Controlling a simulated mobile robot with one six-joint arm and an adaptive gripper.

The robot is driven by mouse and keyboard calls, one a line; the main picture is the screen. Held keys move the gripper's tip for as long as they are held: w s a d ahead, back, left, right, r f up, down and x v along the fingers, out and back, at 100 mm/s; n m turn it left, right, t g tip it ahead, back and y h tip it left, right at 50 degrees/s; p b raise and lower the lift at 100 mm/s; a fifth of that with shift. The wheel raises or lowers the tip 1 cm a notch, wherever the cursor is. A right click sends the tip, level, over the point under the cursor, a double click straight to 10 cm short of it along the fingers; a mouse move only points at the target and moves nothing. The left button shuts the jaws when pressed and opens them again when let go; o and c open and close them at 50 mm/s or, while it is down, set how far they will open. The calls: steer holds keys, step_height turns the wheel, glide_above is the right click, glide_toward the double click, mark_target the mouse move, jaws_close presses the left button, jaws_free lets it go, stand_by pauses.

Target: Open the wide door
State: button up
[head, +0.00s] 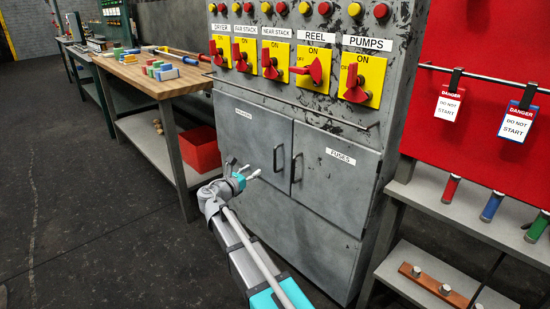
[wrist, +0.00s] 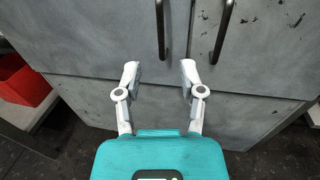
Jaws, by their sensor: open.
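The grey cabinet has two shut doors side by side. The left door (head: 245,130) carries a small white label too small to read, and the right door (head: 335,185) is labelled FUSES. I cannot tell surely which is wider. The left door's dark bar handle (head: 277,158) and the right door's handle (head: 296,168) stand upright near the seam. My gripper (head: 244,167) is open and empty in front of the left door. In the wrist view its fingertips (wrist: 160,70) lie on either side of the line of the left handle (wrist: 161,30), below it, with nothing between them.
Red rotary switches (head: 310,70) on yellow plates sit above the doors. A wooden-topped bench (head: 150,82) with a red bin (head: 198,148) below stands left. A red tag board (head: 480,100) and a grey shelf (head: 440,205) stand right. The floor (head: 90,220) at left is clear.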

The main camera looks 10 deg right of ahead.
steer(key=shift+w+d, duration=0.1)
steer(key=shift+d, duration=0.05)
glide_above(275, 169)
steer(key=shift+w, duration=0.3)
stand_by(0.6)
jaws_close()
stand_by(0.3)
